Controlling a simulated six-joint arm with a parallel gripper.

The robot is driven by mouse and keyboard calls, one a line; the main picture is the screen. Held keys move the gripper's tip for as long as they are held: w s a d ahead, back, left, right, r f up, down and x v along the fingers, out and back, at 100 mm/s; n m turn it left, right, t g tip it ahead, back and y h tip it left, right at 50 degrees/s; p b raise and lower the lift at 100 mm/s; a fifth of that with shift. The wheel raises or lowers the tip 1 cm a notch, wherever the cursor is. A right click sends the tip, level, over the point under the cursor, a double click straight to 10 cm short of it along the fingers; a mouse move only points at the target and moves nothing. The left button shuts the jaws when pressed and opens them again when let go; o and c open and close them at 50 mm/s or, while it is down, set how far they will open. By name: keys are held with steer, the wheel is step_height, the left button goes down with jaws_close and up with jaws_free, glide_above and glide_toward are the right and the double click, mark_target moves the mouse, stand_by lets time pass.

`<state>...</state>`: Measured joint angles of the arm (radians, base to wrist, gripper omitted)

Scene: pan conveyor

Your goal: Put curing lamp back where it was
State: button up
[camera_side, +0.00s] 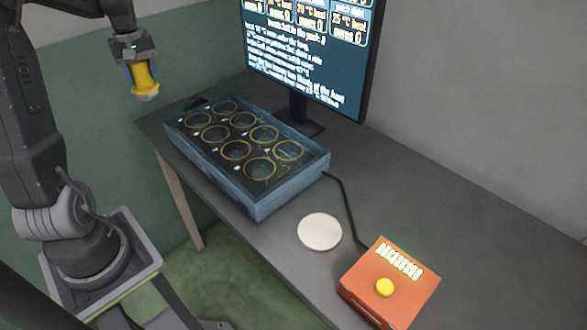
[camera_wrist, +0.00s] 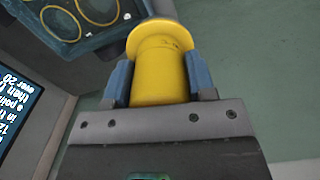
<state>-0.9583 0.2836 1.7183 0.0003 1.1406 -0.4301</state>
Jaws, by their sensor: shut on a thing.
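The curing lamp (camera_wrist: 160,75) is a yellow cylinder with a wider flared end. It also shows in the side view (camera_side: 145,78), at the upper left. My gripper (camera_wrist: 160,82) is shut on it, with one blue-grey finger on each side in the wrist view. In the side view my gripper (camera_side: 141,66) holds the lamp in the air, flared end down, beyond the left end of the blue tray. The lamp looks clear of the table and the tray.
The blue tray (camera_side: 262,207) has several ringed round wells. A white disc (camera_side: 320,231) lies on the grey table (camera_side: 440,215). An orange box (camera_side: 405,290) with a yellow button (camera_side: 384,287) stands at the front, with a black cable. A monitor (camera_side: 310,50) stands behind the tray.

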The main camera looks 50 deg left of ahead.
steer(key=w+d+f+m, duration=0.2)
steer(key=w+d+m, duration=0.35)
steer(key=d, duration=0.65)
steer(key=w+d+f+m, duration=0.2)
steer(key=w+d+m, duration=0.35)
steer(key=d, duration=0.65)
steer(key=d+f+m, duration=0.2)
steer(key=d+m, duration=0.4)
steer(key=d, duration=1)
steer(key=shift+m, duration=0.3)
steer(key=shift+d+f, duration=2.8)
steer(key=shift+d, duration=0.2)
steer(key=shift+d+f, duration=2.75)
steer(key=shift+d, duration=0.25)
steer(key=o, duration=0.7)
steer(key=shift+f, duration=0.2)
steer(key=o, duration=0.4)
steer(key=shift+o, duration=0.2)
